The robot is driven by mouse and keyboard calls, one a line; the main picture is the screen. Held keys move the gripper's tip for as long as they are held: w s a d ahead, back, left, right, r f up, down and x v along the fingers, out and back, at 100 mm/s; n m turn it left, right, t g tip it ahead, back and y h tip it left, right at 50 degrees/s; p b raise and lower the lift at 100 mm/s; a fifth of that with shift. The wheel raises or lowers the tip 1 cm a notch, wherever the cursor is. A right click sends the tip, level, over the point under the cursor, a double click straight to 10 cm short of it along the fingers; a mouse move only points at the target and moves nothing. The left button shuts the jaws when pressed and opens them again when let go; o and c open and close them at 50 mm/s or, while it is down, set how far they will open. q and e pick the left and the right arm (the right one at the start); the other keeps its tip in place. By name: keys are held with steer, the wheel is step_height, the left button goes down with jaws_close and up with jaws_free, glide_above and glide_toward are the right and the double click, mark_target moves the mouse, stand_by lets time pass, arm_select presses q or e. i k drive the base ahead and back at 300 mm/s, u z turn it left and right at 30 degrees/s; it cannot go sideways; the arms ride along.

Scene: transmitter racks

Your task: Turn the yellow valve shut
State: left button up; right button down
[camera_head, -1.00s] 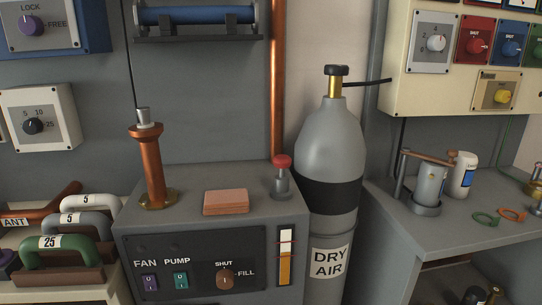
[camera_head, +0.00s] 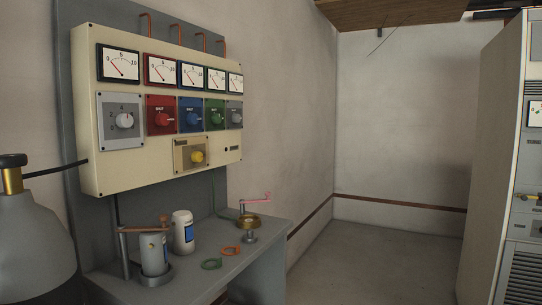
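The yellow valve (camera_head: 197,157) is a round yellow knob on a tan plate (camera_head: 181,155) at the lower middle of the cream wall panel (camera_head: 88,110). It is seen at an angle, and the small lettering around it is too small to read, so its setting cannot be told. Neither of my grippers shows in the head view.
Above the valve are red (camera_head: 161,118), blue (camera_head: 192,117) and green (camera_head: 215,116) knobs and several dials. A grey bench (camera_head: 219,272) below holds a white canister (camera_head: 183,232), rings and a brass fitting (camera_head: 249,221). A gas cylinder (camera_head: 34,245) stands left. Open floor (camera_head: 375,260) lies right.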

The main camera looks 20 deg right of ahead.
mark_target(195, 157)
steer(key=z, duration=1.05)
steer(key=k, duration=1.25)
steer(key=z, duration=0.7)
steer(key=i, duration=1.4)
steer(key=u, duration=1.5)
steer(key=i, duration=1.2)
steer(key=u, duration=1.35)
